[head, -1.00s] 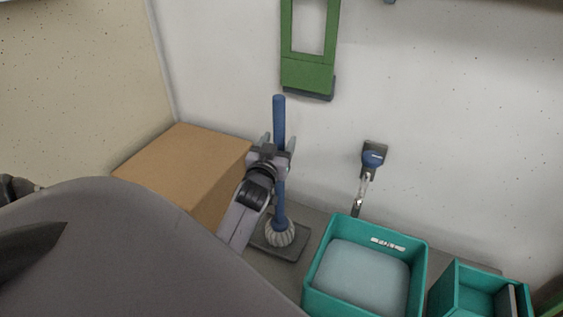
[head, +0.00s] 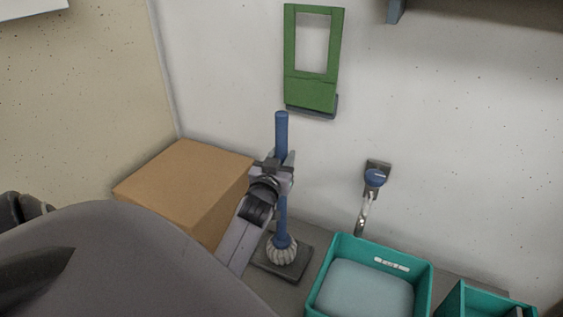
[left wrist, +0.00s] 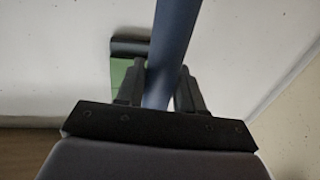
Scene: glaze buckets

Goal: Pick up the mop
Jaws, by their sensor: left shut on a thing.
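The mop (head: 282,135) stands upright, with a blue handle and a pale grey strand head (head: 282,249) low on a dark square base plate (head: 297,268). My left gripper (head: 283,172) is shut on the handle about midway up, in the head view. In the left wrist view the blue handle (left wrist: 170,50) passes between the two dark fingers (left wrist: 157,92). Part of the handle is hidden behind my gripper. My right gripper is not in view.
A brown box (head: 190,185) stands left of the mop by the wall. A teal bucket (head: 345,245) with pale liquid is right of it, with another teal container (head: 470,300) beyond. A tap (head: 375,178) and a green frame (head: 312,92) are on the wall.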

